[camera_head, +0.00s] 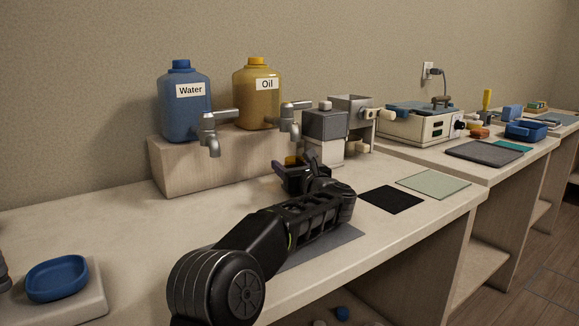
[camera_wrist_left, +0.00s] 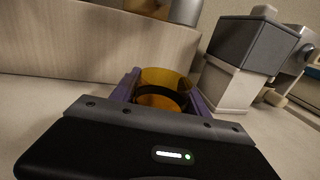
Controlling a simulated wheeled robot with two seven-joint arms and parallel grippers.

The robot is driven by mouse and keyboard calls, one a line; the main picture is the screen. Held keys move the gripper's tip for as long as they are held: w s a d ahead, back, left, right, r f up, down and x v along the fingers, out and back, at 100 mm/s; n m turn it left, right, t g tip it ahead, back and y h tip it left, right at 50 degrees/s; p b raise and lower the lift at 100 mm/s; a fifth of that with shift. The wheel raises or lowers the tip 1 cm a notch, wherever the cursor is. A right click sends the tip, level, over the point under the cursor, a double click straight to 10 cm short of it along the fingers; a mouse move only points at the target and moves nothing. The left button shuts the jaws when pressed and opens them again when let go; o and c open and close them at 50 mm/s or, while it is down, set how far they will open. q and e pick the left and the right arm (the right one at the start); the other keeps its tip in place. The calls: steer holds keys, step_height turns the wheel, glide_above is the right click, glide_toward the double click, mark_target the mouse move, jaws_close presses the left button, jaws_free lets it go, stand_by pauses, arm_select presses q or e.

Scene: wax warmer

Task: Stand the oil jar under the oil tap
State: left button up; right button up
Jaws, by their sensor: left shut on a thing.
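The oil jar (camera_wrist_left: 165,80) is an open amber glass jar, upright between my left gripper's fingers in the left wrist view. In the head view only a small amber part of the jar (camera_head: 291,160) shows; the gripper hides the rest. My left gripper (camera_head: 290,170) is shut on it, low over the counter in front of the wooden riser. The oil tap (camera_head: 293,116) projects from the yellow Oil container (camera_head: 258,96), its spout above the jar in the head view. Whether the jar is directly beneath, or touches the counter, I cannot tell. My right gripper is not in view.
The blue Water container (camera_head: 184,105) and its tap (camera_head: 214,132) stand left on the riser (camera_head: 190,172). A grey and white machine (camera_head: 325,132) is close right of the jar. A black mat (camera_head: 391,199) and a green mat (camera_head: 433,184) lie further right. The left counter is mostly clear.

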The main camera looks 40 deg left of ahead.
arm_select(q)
steer(key=o, duration=1.5)
steer(key=shift+s+d+f+b, duration=0.1)
steer(key=shift+s+d+b, duration=0.15)
steer(key=shift+d+b, duration=0.3)
steer(key=shift+b+v, duration=1.7)
steer(key=shift+v, duration=0.7)
steer(key=shift+s+d+b, duration=0.8)
steer(key=shift+s+b, duration=0.05)
steer(key=shift+b, duration=0.05)
